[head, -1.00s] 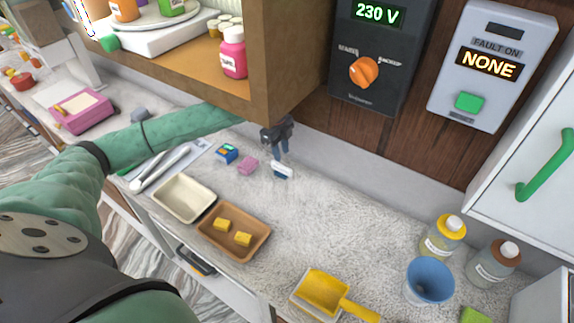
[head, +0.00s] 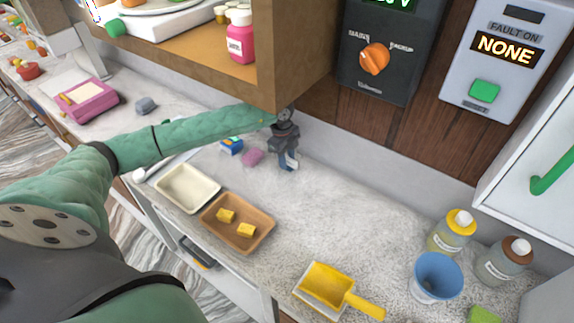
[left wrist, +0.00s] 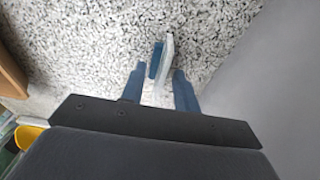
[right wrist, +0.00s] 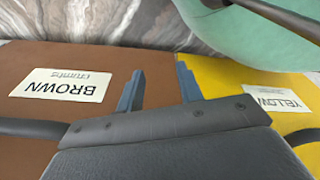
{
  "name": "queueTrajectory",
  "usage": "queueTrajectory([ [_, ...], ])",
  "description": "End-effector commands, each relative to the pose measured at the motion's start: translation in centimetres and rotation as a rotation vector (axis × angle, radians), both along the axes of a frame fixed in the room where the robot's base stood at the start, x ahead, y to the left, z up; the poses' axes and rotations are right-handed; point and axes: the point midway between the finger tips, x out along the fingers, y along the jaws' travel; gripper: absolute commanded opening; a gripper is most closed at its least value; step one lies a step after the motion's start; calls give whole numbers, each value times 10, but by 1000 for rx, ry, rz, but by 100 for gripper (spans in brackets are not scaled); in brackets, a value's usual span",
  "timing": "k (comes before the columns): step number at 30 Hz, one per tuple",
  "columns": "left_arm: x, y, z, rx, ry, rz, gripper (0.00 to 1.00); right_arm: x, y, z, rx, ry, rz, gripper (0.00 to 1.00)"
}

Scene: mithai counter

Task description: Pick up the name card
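The name card is a small folded piece, white on one face and blue on the other. It stands on the speckled counter in the left wrist view (left wrist: 162,62). My left gripper (left wrist: 158,76) is open, with its two fingers apart on either side of the card; a gap shows on each side. In the head view my left gripper (head: 289,165) is low at the counter by the back wall, and mostly hides the card. My right gripper (right wrist: 158,78) is open and empty above a brown bin (right wrist: 60,65) and a yellow bin (right wrist: 245,90).
A pink block (head: 252,157) and a blue box (head: 231,146) lie left of my left gripper. A wooden shelf (head: 200,68) overhangs my left forearm. A cream tray (head: 188,188), a brown tray (head: 262,238) and a yellow scoop (head: 325,288) lie nearer the front. The counter's middle is clear.

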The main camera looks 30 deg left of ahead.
Motion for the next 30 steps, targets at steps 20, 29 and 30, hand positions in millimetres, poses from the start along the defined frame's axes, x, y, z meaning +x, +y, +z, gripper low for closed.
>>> queueTrajectory([
  [20,0,0,-5,0,0,0,31,-4,3,-7,2,4,0,36],
  [29,0,0,-5,0,0,0,7,-1,8,-6,8,-1,-1,36],
  [30,0,0,-5,0,0,0,7,-1,8,-6,8,0,-1,36],
])
